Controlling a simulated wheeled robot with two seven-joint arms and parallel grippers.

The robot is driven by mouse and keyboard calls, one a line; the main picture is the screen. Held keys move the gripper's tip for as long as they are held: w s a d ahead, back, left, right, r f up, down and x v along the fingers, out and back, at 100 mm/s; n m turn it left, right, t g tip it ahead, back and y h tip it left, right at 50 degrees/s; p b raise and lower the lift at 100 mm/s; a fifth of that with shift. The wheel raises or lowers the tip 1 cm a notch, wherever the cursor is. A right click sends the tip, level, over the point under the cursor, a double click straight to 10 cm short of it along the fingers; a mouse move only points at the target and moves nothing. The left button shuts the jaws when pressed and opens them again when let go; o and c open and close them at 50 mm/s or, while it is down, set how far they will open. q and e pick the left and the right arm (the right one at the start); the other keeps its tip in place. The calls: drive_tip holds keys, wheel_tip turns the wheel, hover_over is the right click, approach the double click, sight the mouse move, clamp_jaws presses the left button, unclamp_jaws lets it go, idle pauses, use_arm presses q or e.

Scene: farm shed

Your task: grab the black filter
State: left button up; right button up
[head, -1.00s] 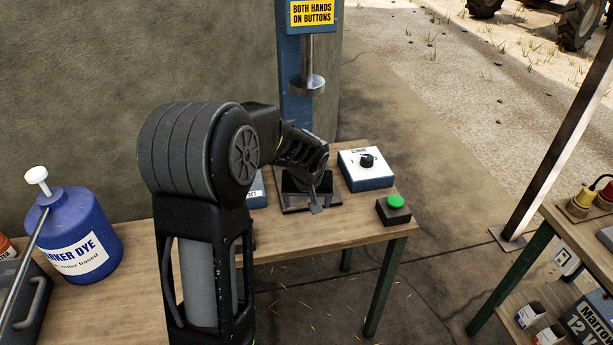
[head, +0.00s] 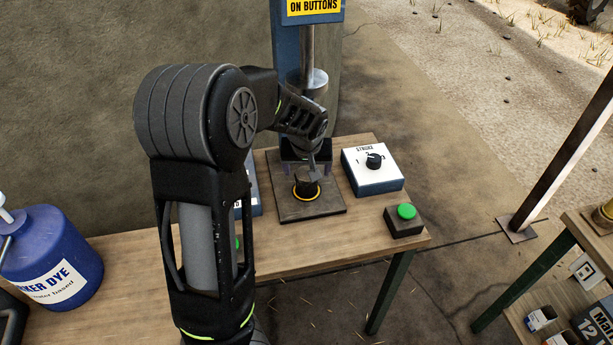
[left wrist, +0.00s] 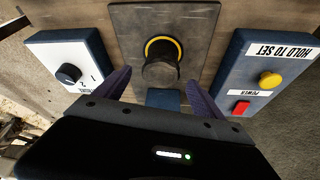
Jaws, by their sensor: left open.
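The black filter (head: 306,187) is a short dark cylinder with a yellow ring at its base. It stands upright on a dark square plate (head: 324,208) on the wooden bench. It also shows in the left wrist view (left wrist: 161,68), near the top middle. My left gripper (head: 308,168) is open just behind and above the filter in the head view. In the left wrist view its two purple-grey fingers (left wrist: 160,85) are spread to either side, with the filter beyond them and between their lines. Nothing is held. My right gripper is in neither view.
A white-topped stroke box (head: 372,171) with a black knob and a green button box (head: 405,220) stand right of the plate. A blue box (left wrist: 262,75) with red and yellow buttons flanks it. The press ram (head: 312,82) hangs behind my gripper. A blue dye jug (head: 50,258) stands at left.

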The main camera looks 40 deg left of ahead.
sight(307, 178)
use_arm(q)
drive_tip(key=shift+x, duration=1.35)
drive_tip(key=shift+w+a+f, duration=0.1)
drive_tip(key=shift+a+f, duration=0.05)
drive_tip(key=shift+f, duration=0.25)
drive_tip(key=x, duration=0.4)
drive_tip(key=shift+w+f+p, duration=0.1)
drive_tip(key=shift+f+p, duration=0.05)
drive_tip(key=shift+p, duration=0.25)
drive_tip(key=shift+c, duration=0.6)
drive_tip(key=c, duration=1.6)
